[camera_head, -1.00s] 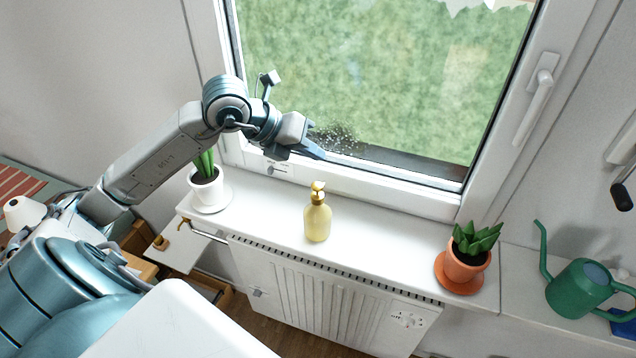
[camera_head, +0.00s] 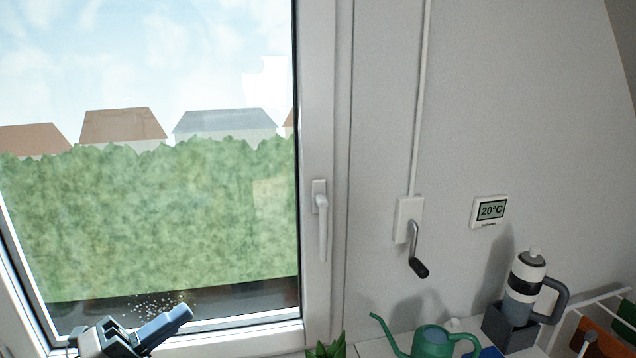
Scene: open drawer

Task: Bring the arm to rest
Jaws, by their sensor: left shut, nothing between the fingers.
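My left gripper (camera_head: 165,328) shows at the bottom left of the head view, in front of the lower window frame. Its fingers are shut with nothing between them and point up to the right. The rest of the left arm is below the picture's edge. My right gripper is not in view.
The window (camera_head: 150,220) with its white handle (camera_head: 321,220) fills the left. A crank (camera_head: 416,255) and a thermostat (camera_head: 489,211) are on the wall. A green watering can (camera_head: 432,343), a plant (camera_head: 326,348) and a coffee press (camera_head: 524,290) stand along the bottom.

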